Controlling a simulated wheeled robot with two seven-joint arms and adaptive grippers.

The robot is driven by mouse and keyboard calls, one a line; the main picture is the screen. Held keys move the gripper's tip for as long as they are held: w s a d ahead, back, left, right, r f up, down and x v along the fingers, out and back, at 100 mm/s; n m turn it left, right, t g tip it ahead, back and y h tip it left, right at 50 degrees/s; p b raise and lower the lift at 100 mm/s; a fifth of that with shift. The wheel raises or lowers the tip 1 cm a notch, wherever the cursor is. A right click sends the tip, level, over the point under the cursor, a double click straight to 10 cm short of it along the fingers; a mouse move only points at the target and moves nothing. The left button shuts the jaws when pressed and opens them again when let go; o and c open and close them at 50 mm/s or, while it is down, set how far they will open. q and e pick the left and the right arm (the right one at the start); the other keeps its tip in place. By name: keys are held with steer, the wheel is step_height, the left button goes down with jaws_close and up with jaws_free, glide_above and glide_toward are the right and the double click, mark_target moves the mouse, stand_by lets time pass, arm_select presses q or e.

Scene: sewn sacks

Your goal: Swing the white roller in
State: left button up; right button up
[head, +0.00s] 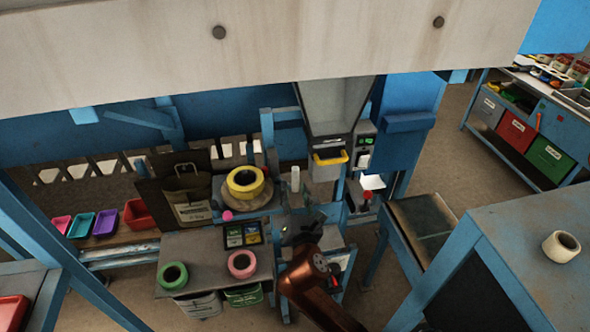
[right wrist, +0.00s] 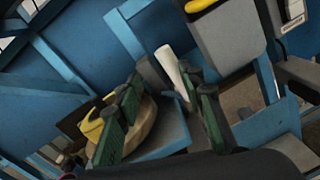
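The white roller (head: 294,180) stands upright beside the yellow spool, left of the grey chute. In the right wrist view the white roller (right wrist: 172,72) shows as a pale, tilted cylinder beyond the fingers, nearer the right one. My right gripper (head: 301,230) is below and in front of the roller in the head view. Its fingers (right wrist: 158,82) are spread apart in the right wrist view, with nothing between them that I can see held. The gap to the roller is hard to judge. My left gripper is not in view.
A yellow spool (head: 246,182) sits on a round wooden disc left of the roller. A grey chute box (head: 328,168) with a yellow rim hangs to the right. Green (head: 173,276) and pink (head: 242,264) spools stand on the lower table. A blue-framed table (head: 530,225) is at right.

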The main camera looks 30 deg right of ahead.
mark_target(296, 174)
steer(key=n, duration=0.1)
steer(key=d+n, duration=0.1)
steer(key=n, duration=0.1)
steer(key=shift+w+d+r, duration=0.15)
steer(key=shift+d+r, duration=0.05)
steer(key=shift+r, duration=0.1)
steer(key=p+x, duration=0.1)
steer(key=x, duration=0.6)
steer(key=shift+w+d+f, duration=0.1)
steer(key=shift+c, duration=0.6)
jaws_close()
